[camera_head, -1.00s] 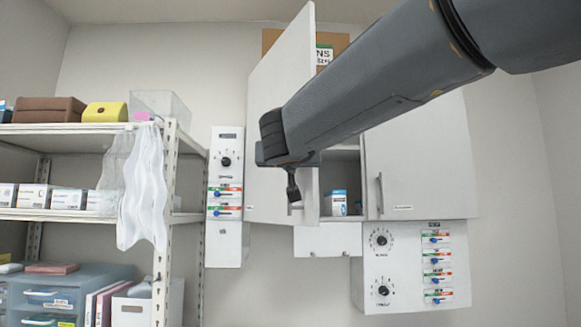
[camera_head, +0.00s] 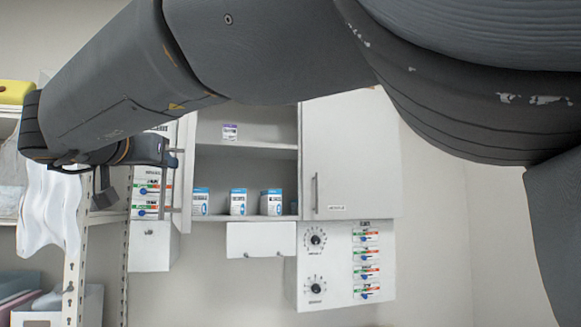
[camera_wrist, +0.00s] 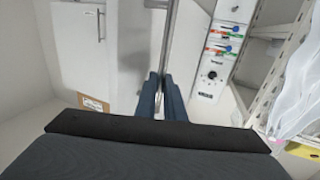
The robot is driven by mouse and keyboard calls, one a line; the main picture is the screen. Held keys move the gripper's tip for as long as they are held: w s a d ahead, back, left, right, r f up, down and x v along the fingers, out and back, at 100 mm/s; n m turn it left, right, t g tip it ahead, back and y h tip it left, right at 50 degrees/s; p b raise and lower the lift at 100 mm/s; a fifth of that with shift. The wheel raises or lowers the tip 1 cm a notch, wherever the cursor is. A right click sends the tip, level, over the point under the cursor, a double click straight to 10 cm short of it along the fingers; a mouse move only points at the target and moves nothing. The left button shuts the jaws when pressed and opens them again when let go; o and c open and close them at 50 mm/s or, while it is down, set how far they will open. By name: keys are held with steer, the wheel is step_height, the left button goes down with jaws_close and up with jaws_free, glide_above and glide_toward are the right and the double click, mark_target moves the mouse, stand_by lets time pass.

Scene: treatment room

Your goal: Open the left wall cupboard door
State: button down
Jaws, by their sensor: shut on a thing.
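The left wall cupboard door (camera_head: 187,150) stands swung well out and shows nearly edge-on at the left of the open cupboard. Shelves (camera_head: 247,147) inside are exposed, with several small blue-and-white boxes (camera_head: 238,202) on the lower one. My gripper (camera_head: 172,152) is at the door's outer side; its fingertips are small and partly hidden in the head view. In the wrist view, which is upside down, the fingers (camera_wrist: 164,85) are closed around the vertical metal handle (camera_wrist: 171,38) of the left door. The right door (camera_head: 350,150) is shut, with its own handle (camera_head: 316,192).
A shelf rack (camera_head: 75,262) with a hanging white cloth (camera_head: 48,205) stands close to my arm at the left. Control panels (camera_head: 340,262) hang below the cupboard. In the wrist view a cardboard box (camera_wrist: 95,104) shows by the cupboard top.

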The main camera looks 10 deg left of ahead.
steer(key=shift+s+a+f, duration=0.1)
steer(key=shift+a+f, duration=0.05)
steer(key=shift+f, duration=0.3)
steer(key=c, duration=1.9)
jaws_free()
steer(key=shift+s+r, duration=0.1)
steer(key=shift+s, duration=0.05)
steer(key=shift+o, duration=0.2)
steer(key=shift+r, duration=0.2)
